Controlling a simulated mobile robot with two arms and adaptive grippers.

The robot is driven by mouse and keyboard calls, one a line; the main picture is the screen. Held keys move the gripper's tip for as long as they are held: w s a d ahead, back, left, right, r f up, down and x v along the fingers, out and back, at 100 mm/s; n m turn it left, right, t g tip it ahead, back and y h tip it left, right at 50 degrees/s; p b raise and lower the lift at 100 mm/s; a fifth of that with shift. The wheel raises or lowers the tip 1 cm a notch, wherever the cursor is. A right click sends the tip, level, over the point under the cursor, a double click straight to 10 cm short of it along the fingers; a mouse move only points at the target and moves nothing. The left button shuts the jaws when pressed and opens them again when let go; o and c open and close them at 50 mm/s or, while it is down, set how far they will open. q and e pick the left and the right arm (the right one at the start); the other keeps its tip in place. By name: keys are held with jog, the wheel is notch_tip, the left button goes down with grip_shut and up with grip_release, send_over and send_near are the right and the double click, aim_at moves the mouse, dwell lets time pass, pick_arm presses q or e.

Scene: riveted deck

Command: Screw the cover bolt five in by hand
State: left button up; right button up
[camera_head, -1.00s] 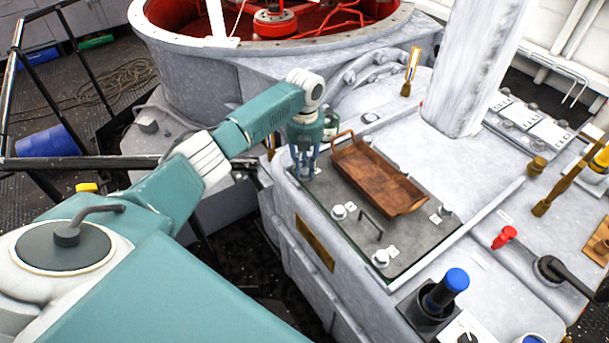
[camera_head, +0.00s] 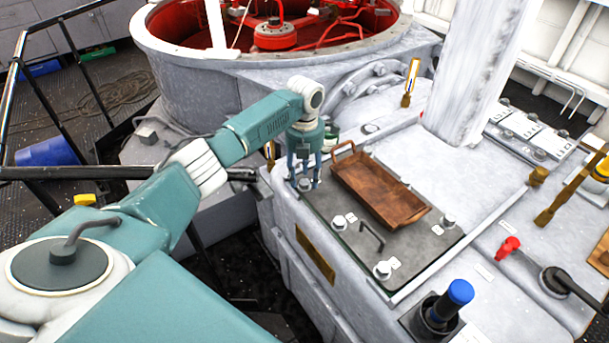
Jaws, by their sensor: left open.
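A dark grey cover plate (camera_head: 357,247) lies on the grey machine housing, with a handle (camera_head: 372,236) on it. White-grey bolts stand along its edges: one at the near left (camera_head: 339,223), one at the near corner (camera_head: 382,270), one at the right (camera_head: 449,221). My left gripper (camera_head: 305,183) points down over the plate's far left corner, its fingers apart on either side of another bolt head (camera_head: 305,185). Whether they touch it I cannot tell. I cannot read which bolt is number five. My right gripper is not in view.
A brown wooden tray (camera_head: 378,192) sits on the plate close right of my left gripper. A thick white column (camera_head: 470,70) rises behind. A blue-topped cylinder (camera_head: 459,292) and a red-knobbed lever (camera_head: 508,247) stand at the front right.

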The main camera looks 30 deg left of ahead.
aim_at(305, 181)
pick_arm(q)
jog(key=shift+r, duration=0.1)
notch_tip(305, 181, up, 12)
dwell(0.4)
jog(key=shift+s, duration=0.1)
dwell(0.4)
